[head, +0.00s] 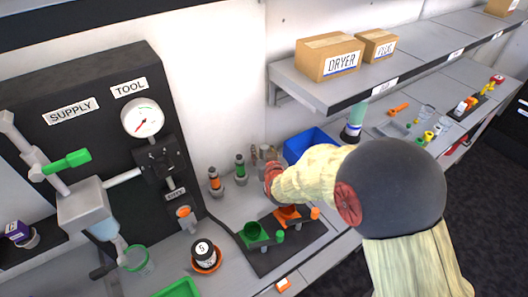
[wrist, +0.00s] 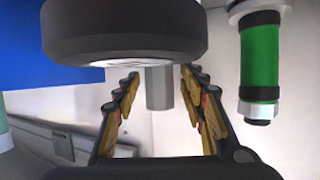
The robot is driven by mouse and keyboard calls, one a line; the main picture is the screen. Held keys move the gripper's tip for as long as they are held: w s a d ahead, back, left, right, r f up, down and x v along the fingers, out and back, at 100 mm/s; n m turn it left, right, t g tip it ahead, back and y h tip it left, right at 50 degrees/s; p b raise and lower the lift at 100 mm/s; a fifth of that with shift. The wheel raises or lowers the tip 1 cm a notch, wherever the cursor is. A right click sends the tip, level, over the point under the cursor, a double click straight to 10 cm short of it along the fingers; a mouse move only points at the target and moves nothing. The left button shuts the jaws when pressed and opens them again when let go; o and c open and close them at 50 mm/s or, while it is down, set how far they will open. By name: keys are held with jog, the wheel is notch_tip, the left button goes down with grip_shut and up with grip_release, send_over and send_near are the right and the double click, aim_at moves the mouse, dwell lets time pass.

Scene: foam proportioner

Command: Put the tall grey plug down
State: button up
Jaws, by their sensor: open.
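The tall grey plug (wrist: 159,88) shows in the wrist view as a plain grey cylinder between the two fingers. The fingers of my gripper (wrist: 160,84) are spread, with light gaps on both sides of the plug, so it is not gripped. The plug's far end is hidden behind a dark rounded shape at the top of that view. In the head view my gripper (head: 273,176) is at the back of the counter, near a small group of grey and brass-coloured fittings (head: 266,154). My arm partly covers this area.
A green-banded plug (wrist: 260,60) stands close beside my gripper; it also shows in the head view (head: 240,168), near an orange-banded one (head: 215,182). A blue bin (head: 303,146) is just behind my arm. A dark mat (head: 262,264) with green and orange funnels lies in front.

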jog(key=shift+r+p, duration=0.35)
jog(key=shift+r, duration=0.2)
jog(key=p+v, duration=0.2)
jog(key=v, duration=1)
jog(key=s+d+r+m+g+h, duration=0.15)
jog(key=s+d+r+g, duration=0.35)
jog(key=s+d+r, duration=0.9)
jog(key=s+d+r+g+h, duration=0.1)
jog(key=s+d+g, duration=0.1)
jog(key=s, duration=1.1)
jog(key=shift+d+m+g, duration=0.3)
jog(key=shift+d+m, duration=0.15)
jog(key=shift+d, duration=0.15)
jog(key=shift+s, duration=0.15)
